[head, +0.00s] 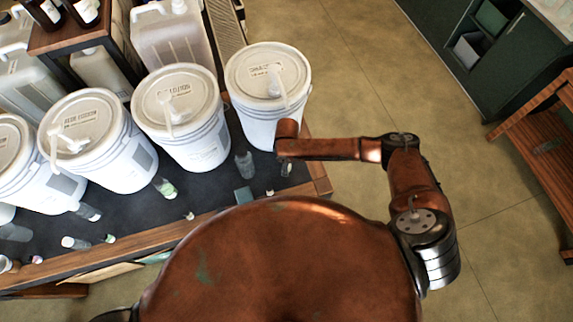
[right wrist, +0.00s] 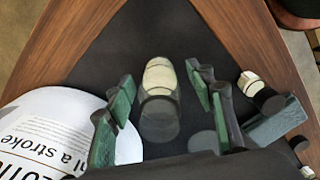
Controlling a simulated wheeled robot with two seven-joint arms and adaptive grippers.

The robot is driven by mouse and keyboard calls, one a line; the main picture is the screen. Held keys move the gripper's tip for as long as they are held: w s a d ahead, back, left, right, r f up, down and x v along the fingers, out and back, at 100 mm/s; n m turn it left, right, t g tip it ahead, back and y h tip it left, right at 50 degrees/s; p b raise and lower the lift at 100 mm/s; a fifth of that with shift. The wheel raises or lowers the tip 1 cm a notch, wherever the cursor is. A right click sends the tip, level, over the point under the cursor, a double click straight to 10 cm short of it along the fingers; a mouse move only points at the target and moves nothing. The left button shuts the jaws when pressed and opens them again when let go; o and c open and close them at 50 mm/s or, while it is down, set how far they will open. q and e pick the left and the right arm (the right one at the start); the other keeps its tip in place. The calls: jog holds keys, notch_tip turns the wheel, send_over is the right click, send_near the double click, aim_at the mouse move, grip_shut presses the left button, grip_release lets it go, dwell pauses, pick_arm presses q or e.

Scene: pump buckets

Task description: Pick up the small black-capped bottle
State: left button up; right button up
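My right gripper (head: 286,158) hangs over the table's right end in the head view. In the right wrist view its two green-padded fingers (right wrist: 160,85) are open. A small grey bottle with a pale band (right wrist: 160,98) lies between them in the picture, with gaps on both sides. I cannot tell which end is its cap. The bottle shows in part below the gripper in the head view (head: 286,170). A smaller white-and-black vial (right wrist: 262,92) is just outside the right finger; it also shows in the head view (head: 270,193). My left gripper is not in view.
White lidded buckets (head: 193,128) stand along the table, one (right wrist: 60,135) close by the left finger. The wooden table edge (head: 318,172) is close on the right.

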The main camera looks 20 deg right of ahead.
grip_shut()
dwell(0.4)
jog(key=shift+r, duration=0.1)
